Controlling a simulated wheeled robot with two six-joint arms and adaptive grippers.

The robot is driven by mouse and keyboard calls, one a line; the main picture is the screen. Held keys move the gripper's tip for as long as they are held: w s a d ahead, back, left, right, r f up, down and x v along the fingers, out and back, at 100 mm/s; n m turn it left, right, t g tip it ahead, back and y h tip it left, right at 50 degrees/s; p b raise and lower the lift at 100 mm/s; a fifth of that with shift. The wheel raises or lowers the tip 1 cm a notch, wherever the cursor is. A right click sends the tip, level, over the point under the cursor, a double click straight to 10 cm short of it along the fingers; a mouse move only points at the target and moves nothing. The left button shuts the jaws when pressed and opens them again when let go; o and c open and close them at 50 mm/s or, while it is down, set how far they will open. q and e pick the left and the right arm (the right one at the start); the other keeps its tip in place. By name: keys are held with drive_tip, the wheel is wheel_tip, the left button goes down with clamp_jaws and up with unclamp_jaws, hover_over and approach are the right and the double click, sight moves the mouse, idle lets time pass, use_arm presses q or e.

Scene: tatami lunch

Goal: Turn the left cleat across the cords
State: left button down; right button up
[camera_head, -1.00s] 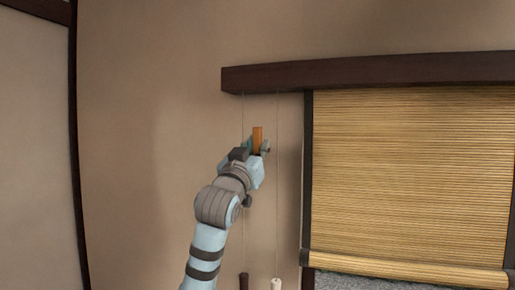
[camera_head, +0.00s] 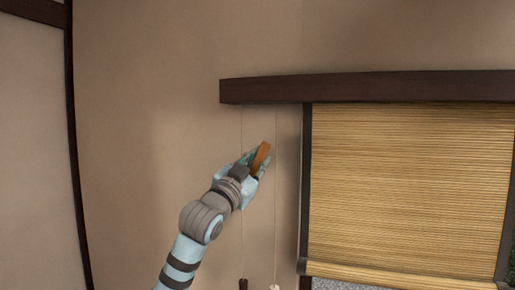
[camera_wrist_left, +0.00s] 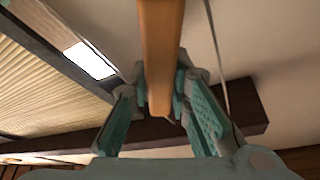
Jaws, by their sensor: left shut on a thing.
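The orange-brown wooden cleat (camera_head: 260,158) is on the wall between the two cords and now stands tilted, its top leaning right. My left gripper (camera_head: 254,163) is shut on the cleat. In the left wrist view the cleat (camera_wrist_left: 160,50) runs down between the two teal-padded fingers of my left gripper (camera_wrist_left: 165,98). A left cord (camera_head: 242,125) and a right cord (camera_head: 275,190) hang from the dark beam, and a cord (camera_wrist_left: 216,50) also passes right of the cleat in the wrist view. My right gripper is not in view.
The dark wooden beam (camera_head: 370,88) runs above the bamboo blind (camera_head: 405,190) at right. A dark toggle (camera_head: 243,284) and a pale toggle (camera_head: 274,287) hang at the cords' lower ends. The wall left of my arm is bare.

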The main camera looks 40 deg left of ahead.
use_arm(q)
drive_tip(key=m+h+p, duration=0.1)
drive_tip(key=m+p, duration=0.1)
drive_tip(key=m+h+p, duration=0.1)
drive_tip(key=m+p, duration=0.1)
drive_tip(key=m, duration=0.1)
drive_tip(key=shift+d+r+g, duration=0.1)
drive_tip(key=shift+g, duration=0.2)
drive_tip(key=shift+m+h+p, duration=0.3)
drive_tip(key=shift+m+p, duration=0.2)
drive_tip(key=m, duration=0.1)
drive_tip(key=m+g+h, duration=0.1)
drive_tip(key=m, duration=0.1)
drive_tip(key=shift+w+d+f, duration=0.1)
drive_tip(key=shift+f, duration=0.2)
drive_tip(key=m, duration=0.2)
drive_tip(key=m+g, duration=0.1)
drive_tip(key=m, duration=0.1)
drive_tip(key=m+g, duration=0.1)
drive_tip(key=m, duration=0.1)
drive_tip(key=shift+d+f+h, duration=0.1)
drive_tip(key=shift+f+h, duration=0.25)
drive_tip(key=shift+h, duration=0.05)
drive_tip(key=c, duration=1.5)
unclamp_jaws()
